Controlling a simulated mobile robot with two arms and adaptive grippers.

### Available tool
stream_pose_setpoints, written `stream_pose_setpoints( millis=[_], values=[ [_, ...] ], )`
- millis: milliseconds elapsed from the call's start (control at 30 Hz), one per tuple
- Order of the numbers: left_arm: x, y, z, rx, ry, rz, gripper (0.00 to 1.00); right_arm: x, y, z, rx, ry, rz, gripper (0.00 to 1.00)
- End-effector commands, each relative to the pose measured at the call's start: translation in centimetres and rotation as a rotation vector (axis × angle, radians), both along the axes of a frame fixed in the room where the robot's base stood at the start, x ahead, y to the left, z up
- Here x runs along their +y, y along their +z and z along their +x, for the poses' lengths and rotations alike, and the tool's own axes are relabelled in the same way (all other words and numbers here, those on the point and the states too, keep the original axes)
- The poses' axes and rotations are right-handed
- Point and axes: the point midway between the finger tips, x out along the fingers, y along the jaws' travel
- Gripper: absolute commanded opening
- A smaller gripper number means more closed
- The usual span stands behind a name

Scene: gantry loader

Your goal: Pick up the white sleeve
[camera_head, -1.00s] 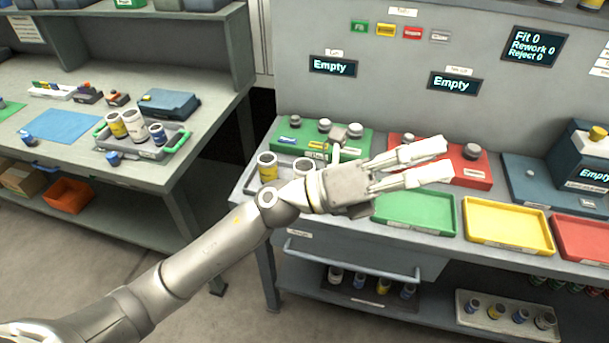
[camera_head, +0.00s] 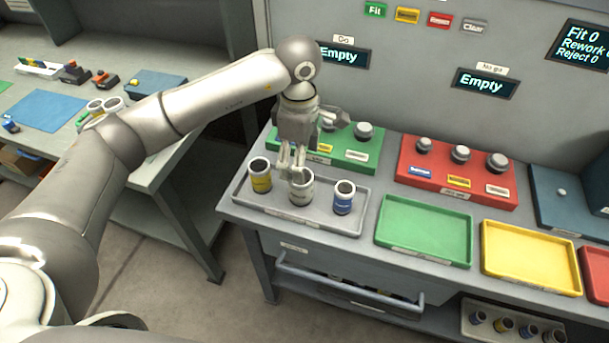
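The white sleeve (camera_head: 301,190) stands upright in the grey tray (camera_head: 262,214), between a yellow-banded sleeve (camera_head: 260,176) and a blue-banded sleeve (camera_head: 343,197). My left gripper (camera_head: 292,172) points down at the white sleeve's rim. Its two fingers show a narrow gap between them, and the fingertips overlap the back left of the rim in this view. I cannot tell whether they touch it. The sleeve still rests in the tray. My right gripper is not in view.
A green gauge block (camera_head: 345,147) with knobs stands close behind the tray, and a red one (camera_head: 457,175) to its right. Empty green (camera_head: 425,231), yellow (camera_head: 530,250) and red trays lie to the right. Another bench (camera_head: 60,75) is at the left.

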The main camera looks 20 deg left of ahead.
Motion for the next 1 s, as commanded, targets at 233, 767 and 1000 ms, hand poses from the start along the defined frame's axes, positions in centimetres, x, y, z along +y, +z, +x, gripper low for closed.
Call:
stream_pose_setpoints(
  millis=[233,767,1000],
  values=[
    [-0.1,-3.6,-0.2,0.003,0.000,-0.003,0.75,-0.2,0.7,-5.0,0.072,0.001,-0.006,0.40],
    [-0.4,-9.2,-0.4,0.002,-0.001,-0.005,0.75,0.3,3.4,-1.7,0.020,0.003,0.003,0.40],
    [-0.4,-9.4,-0.4,0.001,-0.002,-0.005,0.73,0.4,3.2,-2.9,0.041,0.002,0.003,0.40]
  ],
)
